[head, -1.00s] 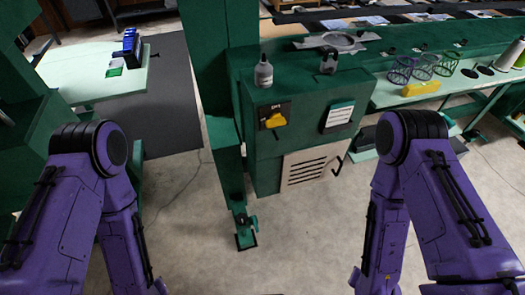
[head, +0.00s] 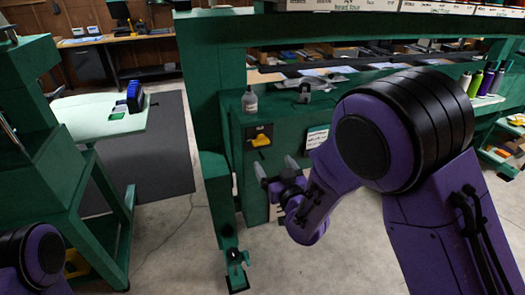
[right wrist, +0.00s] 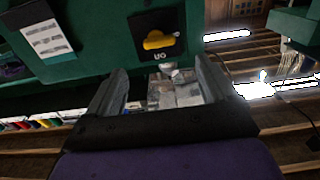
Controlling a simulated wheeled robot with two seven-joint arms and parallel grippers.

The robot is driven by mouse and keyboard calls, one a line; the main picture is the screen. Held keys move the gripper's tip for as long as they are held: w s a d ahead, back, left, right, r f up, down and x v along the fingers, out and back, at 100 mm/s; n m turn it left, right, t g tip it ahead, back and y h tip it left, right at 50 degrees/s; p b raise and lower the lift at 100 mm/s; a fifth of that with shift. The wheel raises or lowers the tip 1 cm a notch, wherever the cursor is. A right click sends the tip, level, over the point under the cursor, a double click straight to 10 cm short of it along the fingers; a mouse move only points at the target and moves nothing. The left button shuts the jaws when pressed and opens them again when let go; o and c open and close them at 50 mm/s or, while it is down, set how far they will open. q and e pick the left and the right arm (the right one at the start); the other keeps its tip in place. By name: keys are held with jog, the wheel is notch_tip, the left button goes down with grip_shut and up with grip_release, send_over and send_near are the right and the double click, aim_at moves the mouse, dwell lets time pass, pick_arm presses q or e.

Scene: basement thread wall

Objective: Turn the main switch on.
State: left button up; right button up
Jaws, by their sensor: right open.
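The main switch is a yellow knob (head: 261,140) on a black plate, on the front of a green cabinet (head: 246,190). Its handle lies roughly sideways. In the right wrist view the yellow knob (right wrist: 158,40) shows at top centre, beyond the fingers, with a small label beside it too blurred to read surely. My right gripper (head: 276,167) is open and empty, in front of the cabinet and just below the knob in the head view. Its two fingers (right wrist: 160,68) stand wide apart in the wrist view and touch nothing visible. My left gripper is out of view.
A white placard (head: 317,137) is right of the switch. A grey bottle (head: 249,100) and a dark clamp-like item (head: 304,92) stand on the cabinet top. A green post (head: 219,205) rises left of the cabinet.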

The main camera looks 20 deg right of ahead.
aim_at(262, 144)
jog(key=w+p, duration=0.1)
jog(key=w, duration=0.4)
jog(key=w+p, duration=0.1)
jog(key=w, duration=0.3)
jog(key=shift+w+a+r, duration=0.1)
jog(key=shift+w+r, duration=0.1)
jog(key=shift+w, duration=0.2)
jog(key=shift+w+f+p, duration=0.1)
jog(key=shift+w+p, duration=0.2)
jog(key=shift+w, duration=0.15)
jog(key=c, duration=1.1)
